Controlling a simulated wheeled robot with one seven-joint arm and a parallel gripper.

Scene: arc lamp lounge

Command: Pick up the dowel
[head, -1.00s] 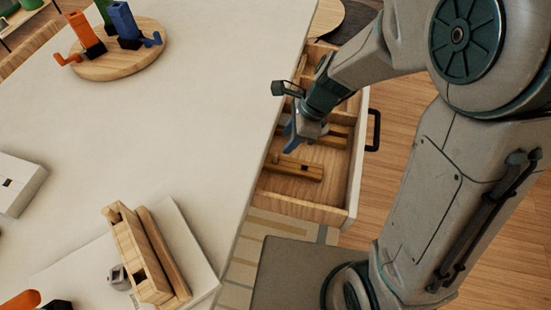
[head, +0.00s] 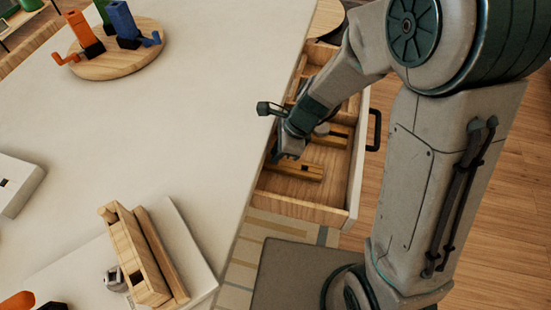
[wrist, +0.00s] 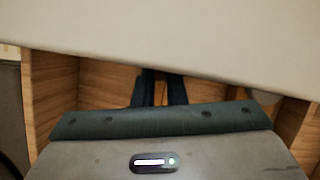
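My gripper (head: 284,157) points down into the open wooden drawer, near its table-side wall. In the wrist view my two dark fingers (wrist: 160,90) stand a narrow gap apart, with wood colour between them; their tips are hidden by the table top, so I cannot tell whether they hold anything. A wooden piece with a dark hole (head: 299,169) lies in the drawer beside my gripper, partly hidden by it. A similar wooden piece (head: 338,134) lies further back. No piece in the drawer is clearly a dowel. A long rounded wooden rod (head: 163,254) lies beside a wooden block on the table.
The drawer (head: 335,190) is pulled out from under the white table (head: 180,110), whose edge runs close beside my gripper. The wooden block (head: 133,255) rests on a white slab (head: 195,245). A round board (head: 118,62) with orange and blue clamps stands at the back left.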

